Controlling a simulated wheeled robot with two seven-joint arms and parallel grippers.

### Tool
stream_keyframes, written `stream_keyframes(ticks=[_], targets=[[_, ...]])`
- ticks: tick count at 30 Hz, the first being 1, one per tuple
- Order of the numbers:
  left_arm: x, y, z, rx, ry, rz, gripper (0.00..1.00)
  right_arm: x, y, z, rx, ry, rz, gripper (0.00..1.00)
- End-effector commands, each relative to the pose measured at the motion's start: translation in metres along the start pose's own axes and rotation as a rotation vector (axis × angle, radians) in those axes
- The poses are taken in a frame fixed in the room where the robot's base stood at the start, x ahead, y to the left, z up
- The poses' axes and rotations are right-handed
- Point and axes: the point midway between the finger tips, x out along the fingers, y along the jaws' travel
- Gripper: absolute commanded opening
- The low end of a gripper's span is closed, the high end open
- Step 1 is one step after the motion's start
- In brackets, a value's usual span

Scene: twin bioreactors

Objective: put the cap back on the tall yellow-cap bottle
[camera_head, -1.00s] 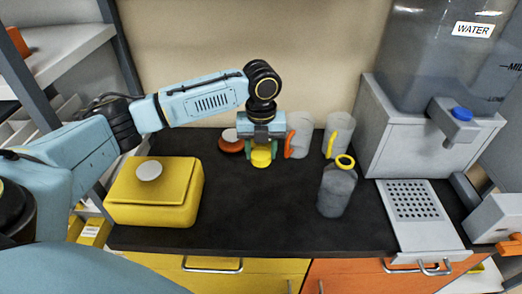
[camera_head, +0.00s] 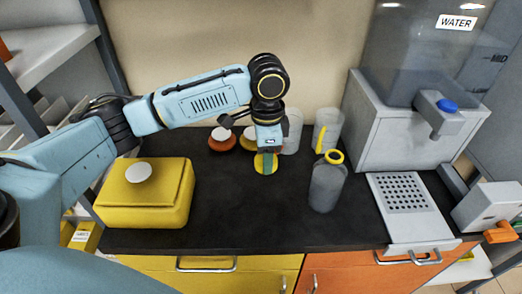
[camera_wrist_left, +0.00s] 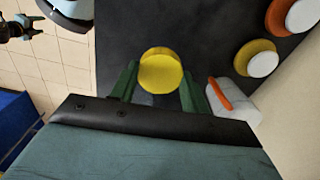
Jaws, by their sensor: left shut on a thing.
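My left gripper (camera_head: 266,161) is shut on a round yellow cap (camera_wrist_left: 161,72), held between its green fingers; in the head view one finger crosses in front of the cap. The tall bottle (camera_head: 326,188) is dark grey and stands upright on the counter, to the right of the gripper. The cap is apart from the bottle. I cannot make out the bottle in the left wrist view.
A yellow box (camera_head: 145,200) with a white disc on it stands left. Behind the gripper are orange (camera_head: 222,140) and yellow (camera_head: 245,140) white-topped pieces and two clear cups. A water dispenser (camera_head: 400,130) and perforated tray (camera_head: 400,197) stand right. The counter's front middle is clear.

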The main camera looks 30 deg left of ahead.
Motion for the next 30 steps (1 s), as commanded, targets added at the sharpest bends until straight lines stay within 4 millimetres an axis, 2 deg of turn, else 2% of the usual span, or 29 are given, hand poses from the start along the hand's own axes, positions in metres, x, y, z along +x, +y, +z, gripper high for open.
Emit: stream_keyframes(ticks=[9, 15, 19, 27, 28, 30], targets=[[-0.012, 0.024, -0.009, -0.623, 0.001, -0.003, 0.21, 0.000, 0.000, 0.000, 0.000, 0.000, 0.000, 0.58], [-0.016, 0.032, -0.011, -0.872, 0.001, -0.006, 0.21, 0.000, 0.000, 0.000, 0.000, 0.000, 0.000, 0.58], [-0.017, 0.034, -0.011, -0.942, 0.002, -0.007, 0.21, 0.000, 0.000, 0.000, 0.000, 0.000, 0.000, 0.58], [-0.018, 0.035, -0.011, -0.958, 0.002, -0.007, 0.21, 0.000, 0.000, 0.000, 0.000, 0.000, 0.000, 0.58], [-0.018, 0.035, -0.011, -0.958, 0.002, -0.007, 0.21, 0.000, 0.000, 0.000, 0.000, 0.000, 0.000, 0.57], [-0.018, 0.035, -0.011, -0.957, 0.002, -0.007, 0.21, 0.000, -0.001, 0.000, 0.000, 0.000, -0.001, 0.47]])
